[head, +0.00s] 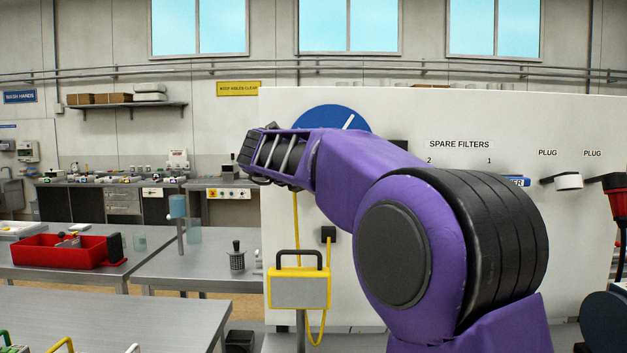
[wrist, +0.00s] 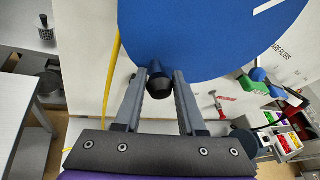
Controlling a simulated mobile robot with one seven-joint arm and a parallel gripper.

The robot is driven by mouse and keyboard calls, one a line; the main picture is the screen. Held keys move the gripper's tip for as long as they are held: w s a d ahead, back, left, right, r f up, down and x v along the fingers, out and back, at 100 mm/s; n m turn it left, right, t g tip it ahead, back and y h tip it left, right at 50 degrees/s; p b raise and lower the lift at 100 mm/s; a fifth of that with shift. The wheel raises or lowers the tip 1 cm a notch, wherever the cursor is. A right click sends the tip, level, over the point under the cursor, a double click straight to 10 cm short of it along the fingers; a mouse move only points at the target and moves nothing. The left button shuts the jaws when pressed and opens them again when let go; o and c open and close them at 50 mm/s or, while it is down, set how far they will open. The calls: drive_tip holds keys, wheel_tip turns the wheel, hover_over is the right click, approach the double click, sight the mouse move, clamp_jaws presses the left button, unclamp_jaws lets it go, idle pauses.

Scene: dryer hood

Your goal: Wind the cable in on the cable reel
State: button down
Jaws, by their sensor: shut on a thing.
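The cable reel is a large blue disc (wrist: 215,40) with a white line on its face; in the head view its upper part (head: 330,115) shows on the white panel, the rest hidden behind my arm. A dark knob, the crank handle (wrist: 159,88), sticks out near the disc's lower edge. My gripper (wrist: 159,75) is shut on this handle, one finger on each side. The yellow cable (head: 296,225) hangs below the reel and also shows left of the disc in the wrist view (wrist: 112,75).
A yellow-framed box (head: 300,290) with a dark handle stands below the reel, with a yellow loop beside it. Steel tables (head: 70,300) stand at left, one with a red tray (head: 60,256). Red and black equipment (head: 616,190) is at far right.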

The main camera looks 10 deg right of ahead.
drive_tip(key=shift+a+r, duration=0.15)
drive_tip(key=shift+a, duration=0.05)
idle(0.4)
drive_tip(key=c, duration=0.8)
unclamp_jaws()
drive_tip(key=v, duration=1.7)
drive_tip(key=shift+s+r, duration=0.15)
drive_tip(key=shift+r, duration=0.05)
